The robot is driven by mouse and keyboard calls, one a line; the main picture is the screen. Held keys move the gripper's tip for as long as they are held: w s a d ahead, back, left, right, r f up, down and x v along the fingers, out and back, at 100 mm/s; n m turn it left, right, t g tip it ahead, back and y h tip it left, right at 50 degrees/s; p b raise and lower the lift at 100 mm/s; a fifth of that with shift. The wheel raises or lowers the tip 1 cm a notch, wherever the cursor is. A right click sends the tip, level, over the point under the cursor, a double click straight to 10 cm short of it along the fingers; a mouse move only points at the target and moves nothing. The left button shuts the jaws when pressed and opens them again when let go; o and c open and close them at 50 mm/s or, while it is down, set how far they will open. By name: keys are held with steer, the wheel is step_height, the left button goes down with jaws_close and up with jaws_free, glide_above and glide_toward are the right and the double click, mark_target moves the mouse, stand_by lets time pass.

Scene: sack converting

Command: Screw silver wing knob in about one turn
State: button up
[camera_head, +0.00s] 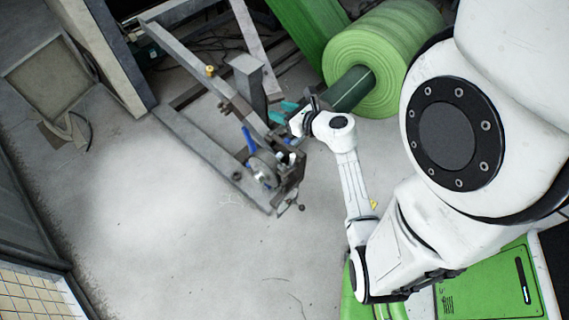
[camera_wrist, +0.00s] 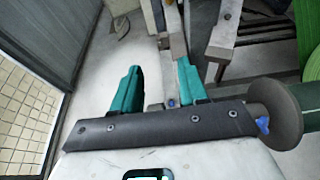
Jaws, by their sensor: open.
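My gripper (camera_head: 281,112) is at the metal frame (camera_head: 207,137), near its upright post. In the wrist view its two teal fingers (camera_wrist: 156,88) stand wide apart with nothing clearly held between them. A small blue part (camera_wrist: 172,103) shows low between the fingers, close to the right one. I cannot make out the silver wing knob for certain in either view. Part of the frame near the fingers is hidden by my gripper.
A green roll (camera_head: 378,62) on a dark green core (camera_head: 351,89) lies right of my gripper. A blue lever (camera_head: 249,138) and a round metal disc (camera_head: 263,170) sit on the frame's near end.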

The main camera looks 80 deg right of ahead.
steer(key=s+a+f+n+g+y, duration=0.25)
steer(key=s+f+y, duration=0.2)
steer(key=f, duration=0.25)
steer(key=n+y+p, duration=0.1)
steer(key=n+y, duration=0.2)
glide_toward(284, 166)
steer(key=shift+g, duration=0.25)
steer(key=x, duration=1)
steer(key=shift+w+r, duration=0.1)
steer(key=shift+w, duration=0.05)
steer(key=shift+c, duration=0.2)
jaws_close()
